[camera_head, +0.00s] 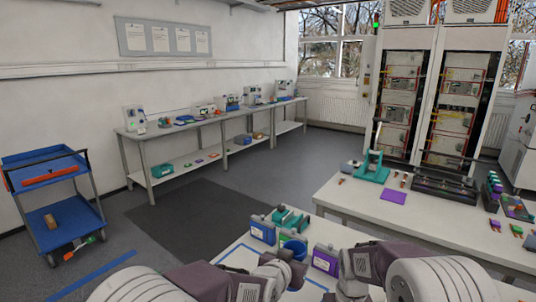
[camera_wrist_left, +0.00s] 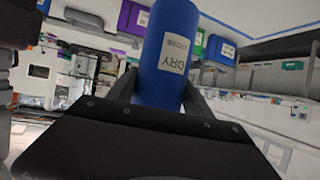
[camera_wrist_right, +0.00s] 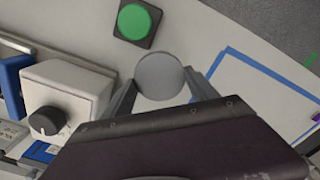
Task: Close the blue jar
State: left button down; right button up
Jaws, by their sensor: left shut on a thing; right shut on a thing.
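The blue jar (camera_wrist_left: 168,62) stands out in the left wrist view, with a white label reading DRY. My left gripper (camera_wrist_left: 160,95) is shut around its body. My right gripper (camera_wrist_right: 160,88) is shut on a round grey disc (camera_wrist_right: 159,76), which looks like the lid, seen face-on in the right wrist view. The disc is apart from the jar. The right gripper's fingertips are mostly hidden in the head view.
On the near table, a blue bin (camera_head: 262,231) and a purple bin (camera_head: 326,260) stand close to the jar. In the right wrist view, a green button (camera_wrist_right: 137,22) and a white box with a black knob (camera_wrist_right: 66,96) lie near the lid. Blue tape (camera_wrist_right: 268,71) marks a clear area.

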dwell(0.3)
pick_arm(q)
jog(key=shift+a+f, duration=0.15)
jog(key=shift+a, duration=0.15)
jog(key=s+a+f+m+g+h, duration=0.2)
jog(key=s+a+f+m+h, duration=0.1)
jog(key=s+a+f, duration=0.4)
jog(key=a+f, duration=0.1)
jog(key=a, duration=0.2)
jog(key=shift+s+a+f, duration=0.2)
jog(key=shift+s+a, duration=0.05)
jog(key=shift+a, duration=0.15)
